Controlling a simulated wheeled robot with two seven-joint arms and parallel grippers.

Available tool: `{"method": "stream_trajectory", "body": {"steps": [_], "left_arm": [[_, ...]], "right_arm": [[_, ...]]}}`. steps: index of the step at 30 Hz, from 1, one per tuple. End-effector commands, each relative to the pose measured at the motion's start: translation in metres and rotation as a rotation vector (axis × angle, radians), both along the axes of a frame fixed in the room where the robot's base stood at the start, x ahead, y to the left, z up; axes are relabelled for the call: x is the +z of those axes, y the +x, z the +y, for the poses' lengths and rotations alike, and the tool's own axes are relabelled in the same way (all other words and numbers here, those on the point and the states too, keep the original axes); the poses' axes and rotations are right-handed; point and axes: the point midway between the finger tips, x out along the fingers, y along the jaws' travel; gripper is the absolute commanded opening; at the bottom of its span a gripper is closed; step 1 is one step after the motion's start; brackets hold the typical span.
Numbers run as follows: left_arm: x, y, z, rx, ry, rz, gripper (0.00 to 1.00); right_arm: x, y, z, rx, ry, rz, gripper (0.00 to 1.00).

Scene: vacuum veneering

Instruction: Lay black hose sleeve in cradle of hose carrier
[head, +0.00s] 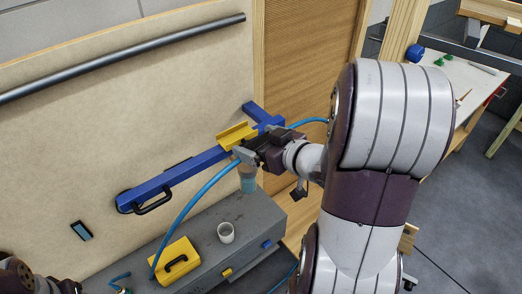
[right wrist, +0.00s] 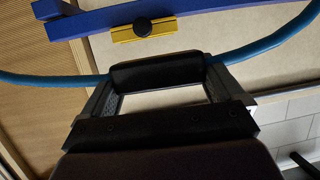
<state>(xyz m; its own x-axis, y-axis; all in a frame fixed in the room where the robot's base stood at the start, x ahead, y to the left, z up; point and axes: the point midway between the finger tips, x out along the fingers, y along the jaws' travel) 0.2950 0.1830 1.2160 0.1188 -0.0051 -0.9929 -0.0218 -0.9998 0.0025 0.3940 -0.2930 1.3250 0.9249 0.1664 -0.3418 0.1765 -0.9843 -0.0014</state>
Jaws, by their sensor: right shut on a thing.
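The black hose sleeve (right wrist: 155,72) sits around the blue hose (right wrist: 50,82). My right gripper (right wrist: 157,80) is shut on the sleeve, which spans between its two fingers in the right wrist view. The blue hose carrier (head: 185,175) is a long bar with a cross-piece, lying against the tan panel. Its yellow cradle (head: 237,135) is just behind my right gripper (head: 262,153) in the head view. In the right wrist view the yellow cradle (right wrist: 145,30), with a dark round knob, is apart from the sleeve. Only a dark part of my left arm shows at the lower left; its jaws are unclear.
A dark bar (head: 130,58) crosses the panel's top. The hose (head: 200,195) hangs down toward the yellow block. A workbench stands at the upper right.

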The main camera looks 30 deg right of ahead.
Motion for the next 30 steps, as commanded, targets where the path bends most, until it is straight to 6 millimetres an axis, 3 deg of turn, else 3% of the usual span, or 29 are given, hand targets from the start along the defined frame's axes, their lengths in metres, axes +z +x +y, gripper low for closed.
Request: {"method": "stream_trajectory", "body": {"steps": [6, 17, 30], "left_arm": [[-0.003, 0.000, 0.000, 0.000, 0.000, 0.002, 0.63], [0.000, 0.000, 0.000, 0.000, 0.000, 0.000, 0.63], [-0.007, 0.000, 0.000, 0.000, 0.000, 0.001, 0.63]], "right_arm": [[-0.010, -0.003, -0.010, -0.100, 0.000, -0.001, 0.64], [-0.009, -0.003, -0.010, -0.101, -0.001, 0.000, 0.64], [-0.012, 0.042, -0.006, -0.099, -0.001, -0.001, 0.64]]}}
